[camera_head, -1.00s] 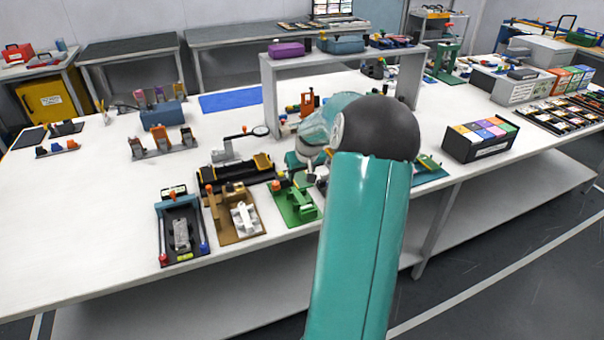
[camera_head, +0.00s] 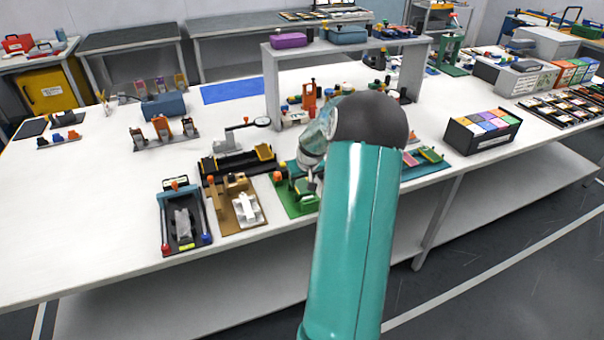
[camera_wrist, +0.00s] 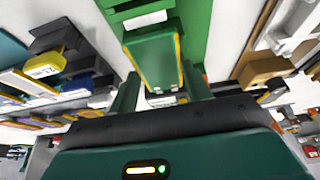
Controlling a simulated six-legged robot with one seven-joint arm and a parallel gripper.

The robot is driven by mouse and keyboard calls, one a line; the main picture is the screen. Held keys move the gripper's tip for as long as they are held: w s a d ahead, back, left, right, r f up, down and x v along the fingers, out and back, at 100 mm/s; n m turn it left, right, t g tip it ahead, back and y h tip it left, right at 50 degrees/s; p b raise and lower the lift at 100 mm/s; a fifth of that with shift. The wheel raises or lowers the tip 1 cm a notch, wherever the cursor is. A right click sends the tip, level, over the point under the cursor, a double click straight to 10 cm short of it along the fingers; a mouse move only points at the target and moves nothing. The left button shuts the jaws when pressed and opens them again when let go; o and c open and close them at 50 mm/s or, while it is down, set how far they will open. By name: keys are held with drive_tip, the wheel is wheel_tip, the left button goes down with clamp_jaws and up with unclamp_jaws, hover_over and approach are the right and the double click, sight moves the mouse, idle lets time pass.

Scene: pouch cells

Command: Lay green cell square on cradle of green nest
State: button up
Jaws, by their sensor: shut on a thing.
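The green nest (camera_head: 284,205) is a green plate with fixtures near the front edge of the white table. My gripper (camera_head: 314,186) is low over its right part, partly hidden by my arm. In the wrist view my gripper (camera_wrist: 160,84) is shut on the green cell (camera_wrist: 152,56), a flat green piece with yellow side edges. A white strip lies at the cell's far end. The green plate of the nest (camera_wrist: 190,22) shows beyond and beside the cell. The cradle is hidden, and I cannot tell whether the cell touches it.
A tan fixture (camera_head: 226,228) with a white part stands left of the nest, with a blue-railed black fixture (camera_head: 169,237) beyond it. A black fixture (camera_head: 212,172) is behind. A teal plate (camera_head: 432,170) lies to the right.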

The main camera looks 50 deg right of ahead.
sight(302, 184)
drive_tip(key=shift+f, duration=0.5)
drive_tip(key=o, duration=1)
drive_tip(key=shift+r, duration=3.5)
